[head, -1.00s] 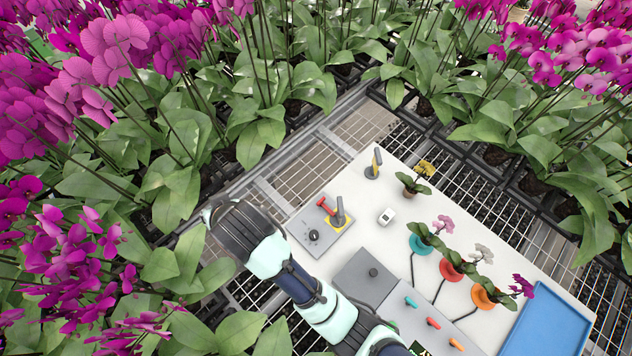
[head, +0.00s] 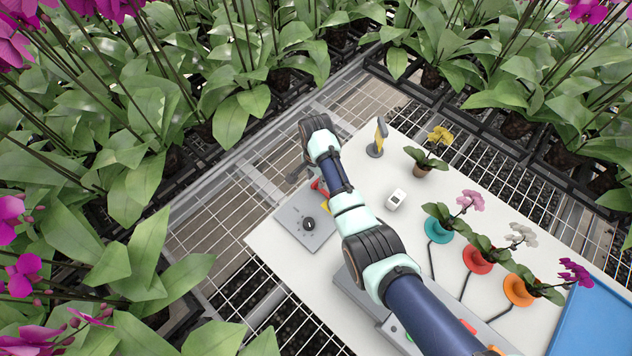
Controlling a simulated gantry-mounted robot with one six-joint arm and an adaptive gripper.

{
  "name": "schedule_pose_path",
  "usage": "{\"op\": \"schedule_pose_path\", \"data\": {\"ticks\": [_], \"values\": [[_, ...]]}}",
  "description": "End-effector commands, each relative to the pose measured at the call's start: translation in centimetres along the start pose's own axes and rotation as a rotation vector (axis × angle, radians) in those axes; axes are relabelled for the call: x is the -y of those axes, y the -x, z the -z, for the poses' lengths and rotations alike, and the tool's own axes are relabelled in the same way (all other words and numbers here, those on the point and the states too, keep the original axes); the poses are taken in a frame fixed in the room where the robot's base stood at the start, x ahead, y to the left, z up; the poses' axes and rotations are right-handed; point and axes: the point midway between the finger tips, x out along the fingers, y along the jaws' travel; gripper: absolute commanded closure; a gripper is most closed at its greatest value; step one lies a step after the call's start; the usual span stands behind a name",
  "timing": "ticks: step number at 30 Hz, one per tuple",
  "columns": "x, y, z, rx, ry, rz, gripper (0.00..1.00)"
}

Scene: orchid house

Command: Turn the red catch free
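The red catch (head: 317,186) shows as a small red piece at the back of a grey panel (head: 288,217), partly hidden behind my arm. A black round knob (head: 308,224) on the panel's front part is in clear view. My gripper (head: 296,174) is a small dark shape just left of and behind the red catch, mostly covered by my wrist. Whether it touches the catch, and how its fingers stand, cannot be made out.
The white table (head: 405,160) carries a grey post with yellow (head: 378,137), a yellow orchid (head: 430,151), a small white device (head: 396,199), and orchids in teal, red and orange holders. A blue tray (head: 590,325) lies at right. My arm crosses the table's middle.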

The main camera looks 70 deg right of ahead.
Motion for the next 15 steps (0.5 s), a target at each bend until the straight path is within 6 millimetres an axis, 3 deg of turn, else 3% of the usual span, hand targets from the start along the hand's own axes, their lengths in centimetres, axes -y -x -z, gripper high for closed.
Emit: {"op": "schedule_pose_path", "data": {"ticks": [3, 12, 15], "values": [[0.0, -1.7, 0.0, 0.000, 0.001, 0.000, 0.62], [0.0, -2.0, 0.0, -0.001, 0.001, 0.002, 0.62], [0.0, -2.0, 0.0, -0.001, 0.002, 0.002, 0.76]]}}
